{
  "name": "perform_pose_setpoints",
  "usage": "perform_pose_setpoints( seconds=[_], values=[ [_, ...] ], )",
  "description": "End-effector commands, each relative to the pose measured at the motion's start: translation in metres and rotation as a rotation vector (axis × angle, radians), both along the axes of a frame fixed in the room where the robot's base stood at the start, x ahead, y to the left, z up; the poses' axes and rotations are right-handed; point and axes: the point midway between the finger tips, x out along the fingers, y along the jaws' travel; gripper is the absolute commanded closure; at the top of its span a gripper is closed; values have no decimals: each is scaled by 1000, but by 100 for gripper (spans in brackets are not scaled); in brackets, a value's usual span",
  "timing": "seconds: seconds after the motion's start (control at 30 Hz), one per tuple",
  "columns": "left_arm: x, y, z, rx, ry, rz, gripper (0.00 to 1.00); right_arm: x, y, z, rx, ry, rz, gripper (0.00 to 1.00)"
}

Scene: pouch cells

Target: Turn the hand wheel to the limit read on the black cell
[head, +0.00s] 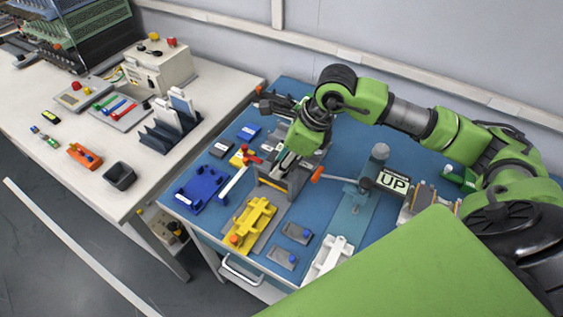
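A dark flat cell (222,148) with a small pale label lies on the blue mat. The label is too small to read. A blue cell (249,132) and a yellow one (238,158) lie beside it. My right arm reaches in from the right, and its gripper (287,162) points down over a grey fixture (271,181) in the middle of the mat. The fingers are too small and partly covered to tell open from shut. I cannot make out a hand wheel clearly; the arm covers part of the fixture. My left gripper is not in view.
A lever with an orange knob (317,174) and a sign reading UP (394,181) stand right of the fixture. A blue tray (201,187) and a yellow fixture (250,222) are at the front left. A white bench (95,180) adjoins on the left.

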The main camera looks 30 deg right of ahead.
Motion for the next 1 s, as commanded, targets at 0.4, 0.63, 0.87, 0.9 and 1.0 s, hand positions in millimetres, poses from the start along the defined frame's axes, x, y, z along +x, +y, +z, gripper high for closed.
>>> perform_pose_setpoints(
  seconds=[0.4,0.63,0.87,0.9,1.0],
  values=[
    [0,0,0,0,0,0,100,0,-1,1,-1,-1,1,55],
    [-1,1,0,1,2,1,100,0,-1,2,-1,-1,1,55],
    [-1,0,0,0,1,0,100,-8,-10,32,-4,-5,0,55],
    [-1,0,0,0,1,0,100,-10,-13,40,-3,-5,1,55],
    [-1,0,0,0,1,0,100,-16,-19,60,-4,-6,-1,55]
  ],
)
